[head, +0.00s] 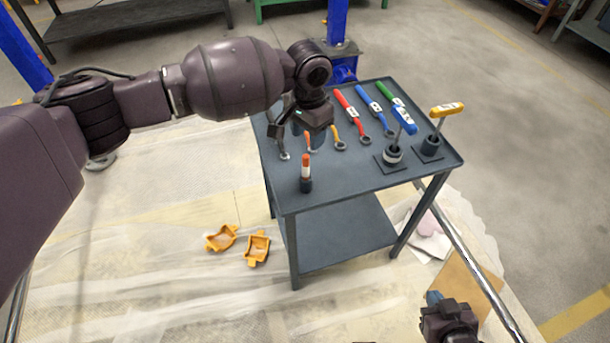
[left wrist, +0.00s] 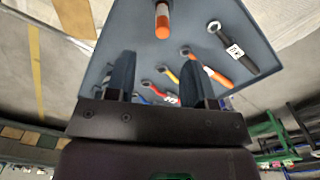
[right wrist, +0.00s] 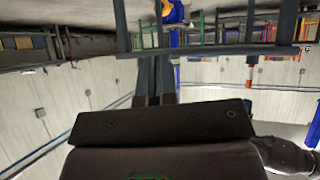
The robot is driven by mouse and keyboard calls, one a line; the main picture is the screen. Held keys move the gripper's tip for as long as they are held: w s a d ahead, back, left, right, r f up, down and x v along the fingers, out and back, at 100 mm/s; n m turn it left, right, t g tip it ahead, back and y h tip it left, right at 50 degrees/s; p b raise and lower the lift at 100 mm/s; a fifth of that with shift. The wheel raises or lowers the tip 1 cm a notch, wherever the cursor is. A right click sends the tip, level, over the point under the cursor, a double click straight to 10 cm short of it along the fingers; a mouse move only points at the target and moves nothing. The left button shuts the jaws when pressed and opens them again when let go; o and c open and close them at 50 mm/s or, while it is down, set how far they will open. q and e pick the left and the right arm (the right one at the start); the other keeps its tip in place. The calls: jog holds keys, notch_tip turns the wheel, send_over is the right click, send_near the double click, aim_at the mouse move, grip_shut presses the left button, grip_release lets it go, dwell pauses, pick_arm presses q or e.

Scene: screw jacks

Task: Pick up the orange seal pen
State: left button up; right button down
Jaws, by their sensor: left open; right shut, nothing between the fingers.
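The orange seal pen (head: 306,168) stands upright in a small dark base near the front left edge of the grey cart top (head: 355,178). It also shows at the top of the left wrist view (left wrist: 162,22), beyond and between the fingertips. My left gripper (head: 310,140) hangs over the cart's left side, behind the pen, and is open and empty; its fingers show apart in the left wrist view (left wrist: 156,75). My right gripper (head: 435,297) is low at the front right, away from the cart, shut and empty; its fingers are together in the right wrist view (right wrist: 155,75).
Several wrenches with red (head: 346,102), blue (head: 368,98) and green (head: 389,92) handles lie on the cart. Orange parts (head: 257,248) lie on the floor.

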aim_at(306, 166)
pick_arm(q)
jog(key=shift+w+f, duration=0.1)
jog(key=shift+f, duration=0.2)
notch_tip(306, 166, down, 5)
jog(key=shift+f+b, duration=0.1)
jog(key=shift+b, duration=0.45)
jog(key=shift+a+f+b, duration=0.2)
jog(key=shift+f+b, duration=0.35)
jog(key=shift+f, duration=2.05)
grip_shut()
